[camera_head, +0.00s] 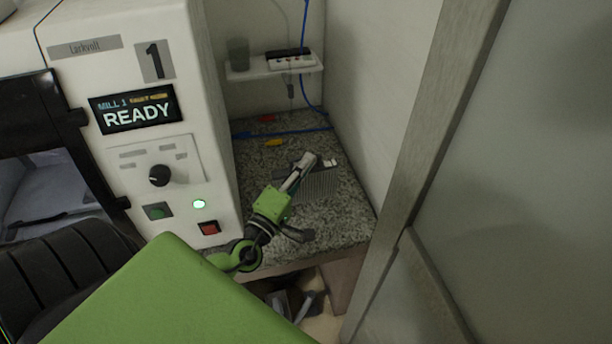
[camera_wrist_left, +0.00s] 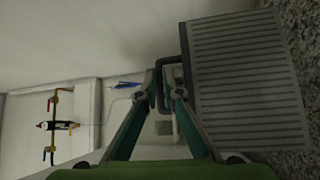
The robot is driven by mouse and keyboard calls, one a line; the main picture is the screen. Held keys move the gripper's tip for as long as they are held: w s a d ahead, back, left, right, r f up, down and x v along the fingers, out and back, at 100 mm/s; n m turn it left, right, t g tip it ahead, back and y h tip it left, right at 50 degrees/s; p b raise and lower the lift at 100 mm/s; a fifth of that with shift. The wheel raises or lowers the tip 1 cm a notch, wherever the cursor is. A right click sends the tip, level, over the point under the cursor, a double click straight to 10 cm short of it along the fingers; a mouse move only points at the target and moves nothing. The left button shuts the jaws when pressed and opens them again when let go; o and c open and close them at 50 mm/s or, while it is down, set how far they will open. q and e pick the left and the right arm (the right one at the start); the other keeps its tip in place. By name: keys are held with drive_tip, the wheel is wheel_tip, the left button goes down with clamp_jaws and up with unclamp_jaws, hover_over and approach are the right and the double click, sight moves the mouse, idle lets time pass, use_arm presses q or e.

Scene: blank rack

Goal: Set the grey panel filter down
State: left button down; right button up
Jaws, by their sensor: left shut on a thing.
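The grey panel filter (camera_head: 320,187), a ribbed rectangular panel, is over the speckled granite counter (camera_head: 338,222) to the right of the mill. In the left wrist view the filter (camera_wrist_left: 245,82) fills the right side, with its dark handle at its left edge. My left gripper (camera_head: 304,163) is shut on that handle; its fingers (camera_wrist_left: 163,92) converge there in the left wrist view. In the head view my gripper hides part of the filter. I cannot tell whether the filter touches the counter. My right gripper is not in view.
The white mill (camera_head: 217,110), with a READY display, stands close on the left. A wall is close on the right. A small shelf (camera_head: 275,71) with a power strip is above the counter. A red piece (camera_head: 267,118), a yellow piece (camera_head: 274,142) and a blue cable lie at the back.

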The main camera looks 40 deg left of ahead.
sight(321, 182)
use_arm(q)
drive_tip(key=f, duration=0.4)
drive_tip(key=shift+w+a, duration=0.2)
drive_tip(key=shift+w, duration=0.2)
drive_tip(key=shift+r, duration=0.1)
drive_tip(key=shift+f+b, duration=0.25)
drive_tip(key=shift+b, duration=0.15)
drive_tip(key=c, duration=2.2)
unclamp_jaws()
drive_tip(key=shift+c, duration=0.2)
drive_tip(key=shift+o, duration=0.3)
drive_tip(key=shift+s, duration=0.15)
drive_tip(key=shift+r, duration=0.1)
